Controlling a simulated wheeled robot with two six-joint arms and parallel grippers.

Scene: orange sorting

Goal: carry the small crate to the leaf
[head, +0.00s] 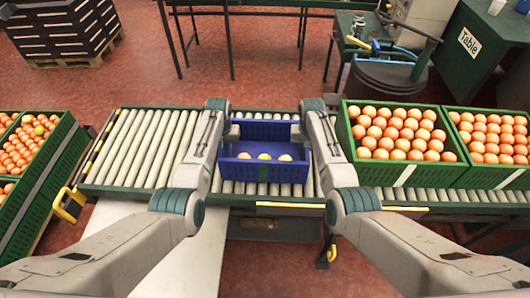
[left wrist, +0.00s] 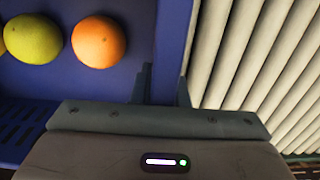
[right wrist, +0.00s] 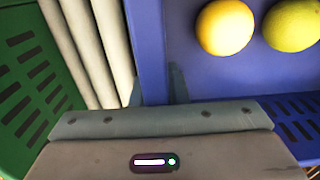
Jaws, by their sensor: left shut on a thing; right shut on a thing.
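The small blue crate (head: 240,172) sits over the roller conveyor in the middle of the head view. It looks level and holds an orange (head: 285,158), a yellow-green fruit (head: 264,157) and one more fruit at its left. My left gripper (head: 232,131) is shut on its left wall, which shows in the left wrist view (left wrist: 172,40). My right gripper (head: 297,131) is shut on its right wall, seen in the right wrist view (right wrist: 148,50). A pale flat panel (head: 190,255), seemingly the leaf, lies in front of the conveyor at the lower left, partly hidden by my left arm.
Green crates full of oranges (head: 400,172) stand on the conveyor close to the right. Bare rollers (head: 140,150) are free to the left. More green crates (head: 30,180) stand at far left. A yellow handle (head: 68,205) sits at the conveyor's left end.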

